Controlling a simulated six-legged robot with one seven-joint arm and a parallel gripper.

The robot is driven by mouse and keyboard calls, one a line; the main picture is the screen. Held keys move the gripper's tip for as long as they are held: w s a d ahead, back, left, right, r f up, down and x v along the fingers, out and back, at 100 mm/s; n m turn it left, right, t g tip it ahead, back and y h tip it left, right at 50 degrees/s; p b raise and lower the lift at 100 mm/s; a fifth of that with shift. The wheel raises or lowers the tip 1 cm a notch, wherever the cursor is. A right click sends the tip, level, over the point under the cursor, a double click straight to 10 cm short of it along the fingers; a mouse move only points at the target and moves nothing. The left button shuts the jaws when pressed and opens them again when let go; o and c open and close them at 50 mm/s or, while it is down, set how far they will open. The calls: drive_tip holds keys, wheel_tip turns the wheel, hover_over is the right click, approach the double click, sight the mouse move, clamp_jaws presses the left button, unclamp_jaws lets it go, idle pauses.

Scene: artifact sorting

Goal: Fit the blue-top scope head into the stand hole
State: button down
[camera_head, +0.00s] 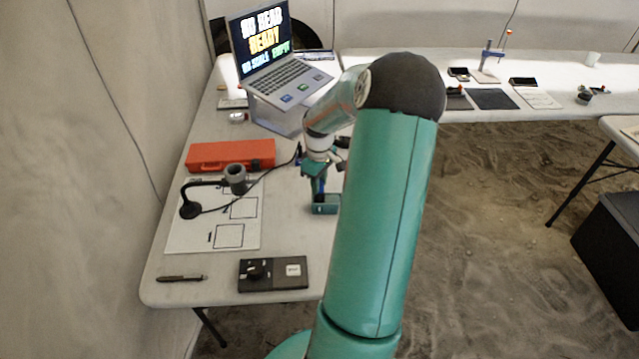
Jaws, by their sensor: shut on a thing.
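The stand has a round black base (190,209), a bent black arm and a grey ring-shaped holder (235,173) with a dark hole facing up. It stands on a white sheet on the left table. My gripper (320,192) points down to the right of the stand, over the table. A small teal-blue block with dark parts (326,209), which looks like the scope head, is at its fingertips. The gripper is shut on it. The fingers partly hide it, and I cannot tell whether it touches the table. The ring looks empty.
An orange case (230,155) lies behind the stand. A laptop (275,60) stands on a raised support behind my gripper. A thin black cable (262,180) runs from near the stand toward my gripper. A pen (181,278) and a black box (273,274) lie at the front.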

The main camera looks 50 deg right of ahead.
drive_tip(key=shift+f, duration=0.3)
drive_tip(key=shift+f, duration=0.15)
drive_tip(key=c, duration=1.1)
unclamp_jaws()
drive_tip(key=shift+c, duration=0.2)
